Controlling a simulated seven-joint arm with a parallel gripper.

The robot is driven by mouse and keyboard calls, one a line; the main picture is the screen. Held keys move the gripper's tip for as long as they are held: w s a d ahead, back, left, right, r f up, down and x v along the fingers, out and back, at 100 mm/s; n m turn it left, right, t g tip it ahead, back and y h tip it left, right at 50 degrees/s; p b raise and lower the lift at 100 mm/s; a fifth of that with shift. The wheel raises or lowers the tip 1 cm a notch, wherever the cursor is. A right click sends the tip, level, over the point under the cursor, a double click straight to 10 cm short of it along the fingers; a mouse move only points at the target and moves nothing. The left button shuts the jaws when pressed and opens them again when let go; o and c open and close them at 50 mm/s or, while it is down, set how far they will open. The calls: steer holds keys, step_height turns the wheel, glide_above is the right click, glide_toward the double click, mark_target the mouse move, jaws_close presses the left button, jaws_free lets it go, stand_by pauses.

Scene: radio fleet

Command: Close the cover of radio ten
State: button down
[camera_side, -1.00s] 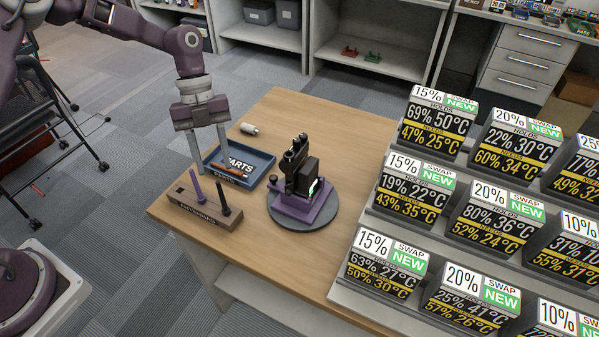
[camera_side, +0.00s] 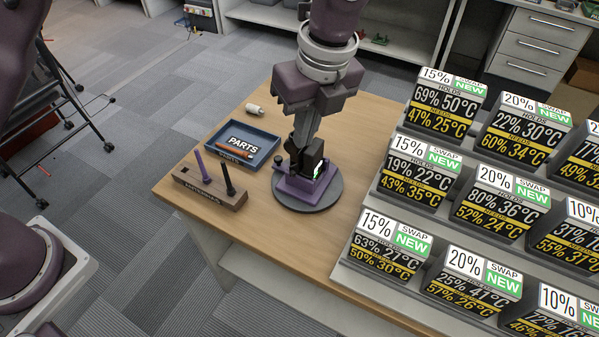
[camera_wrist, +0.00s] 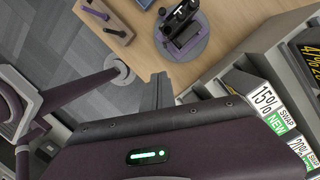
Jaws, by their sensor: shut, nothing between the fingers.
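A black radio (camera_side: 307,158) stands in a purple cradle (camera_side: 299,187) on a round grey turntable (camera_side: 325,199). A bright white-green patch shows on its right side. In the wrist view the radio (camera_wrist: 181,20) is near the top, right of centre. My gripper (camera_side: 300,143) is shut and empty, pointing down in front of the radio's upper part in the side view, hiding some of it. In the wrist view the fingers (camera_wrist: 161,77) end below the cradle, with a gap in the picture. I cannot make out the cover's position or any contact.
A blue PARTS tray (camera_side: 268,154) and a wooden holder (camera_side: 214,190) with two upright tools stand left of the radio. A small white cylinder (camera_side: 255,109) lies behind the tray. The table front is clear.

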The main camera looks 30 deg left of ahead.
steer(key=s+d+t, duration=0.1)
steer(key=d, duration=0.2)
glide_toward(295, 172)
steer(key=s+d+f, duration=0.3)
steer(key=d+f, duration=0.1)
steer(key=f, duration=0.3)
steer(key=w+a, duration=0.1)
steer(key=a, duration=0.1)
steer(key=w+a+f, duration=0.1)
steer(key=a, duration=0.1)
steer(key=shift+w, duration=0.35)
steer(key=shift+s+a+r+m, duration=0.1)
steer(key=shift+s+a+m, duration=0.15)
steer(key=shift+m, duration=0.55)
steer(key=a+m, duration=0.1)
steer(key=m, duration=0.2)
steer(key=a+m+t+h, duration=0.1)
steer(key=m, duration=0.2)
steer(key=a+m+h, duration=0.1)
steer(key=m, duration=0.1)
steer(key=shift+w+a+m, duration=0.1)
steer(key=shift+m, duration=0.3)
steer(key=shift+a, duration=0.15)
